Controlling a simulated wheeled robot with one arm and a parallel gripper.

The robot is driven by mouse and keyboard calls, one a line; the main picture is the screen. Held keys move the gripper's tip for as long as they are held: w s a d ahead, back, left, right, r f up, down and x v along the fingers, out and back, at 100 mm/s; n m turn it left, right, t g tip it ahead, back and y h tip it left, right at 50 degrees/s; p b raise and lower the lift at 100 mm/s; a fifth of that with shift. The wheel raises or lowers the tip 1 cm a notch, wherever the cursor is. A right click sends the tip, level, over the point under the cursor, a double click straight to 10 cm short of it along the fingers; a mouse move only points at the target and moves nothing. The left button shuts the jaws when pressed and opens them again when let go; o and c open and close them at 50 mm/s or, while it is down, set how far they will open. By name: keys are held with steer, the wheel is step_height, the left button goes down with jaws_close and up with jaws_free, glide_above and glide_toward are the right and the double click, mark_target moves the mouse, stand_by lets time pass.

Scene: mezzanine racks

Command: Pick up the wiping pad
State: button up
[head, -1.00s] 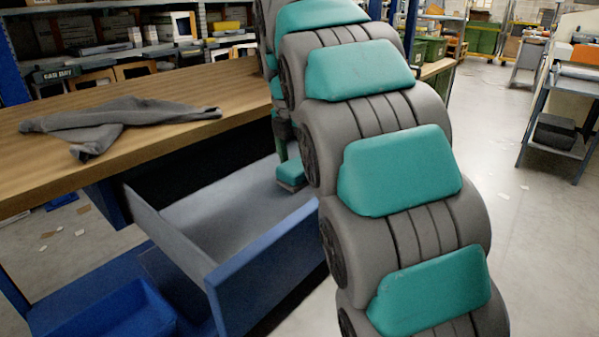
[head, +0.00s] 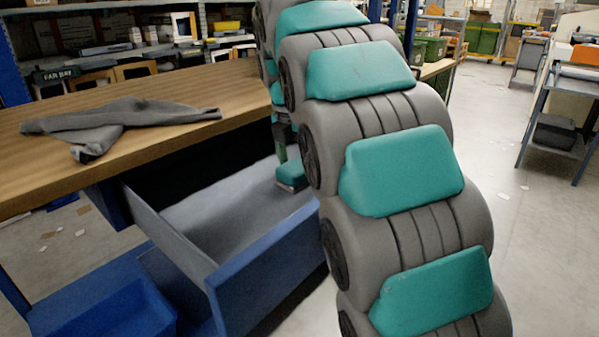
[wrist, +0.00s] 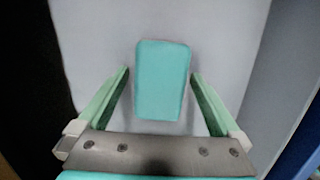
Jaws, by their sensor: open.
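The wiping pad (wrist: 162,80) is a teal rounded block lying on the grey floor of the open drawer. In the wrist view it sits between the two green fingers of my open gripper (wrist: 159,75), with a narrow gap on each side. My gripper is mostly hidden there behind my arm. The drawer (head: 262,262) has grey inner walls and a blue front, and is pulled out below the wooden bench.
The wooden bench top (head: 190,90) overhangs the drawer's back. A crumpled grey cloth (head: 120,120) lies on it. A blue bin (head: 110,315) stands low at the left. Stocked shelves line the back. A grey cart (head: 560,115) stands right, with open floor before it.

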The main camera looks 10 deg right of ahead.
steer(key=shift+c, duration=0.4)
steer(key=c, duration=1.3)
steer(key=shift+r, duration=0.15)
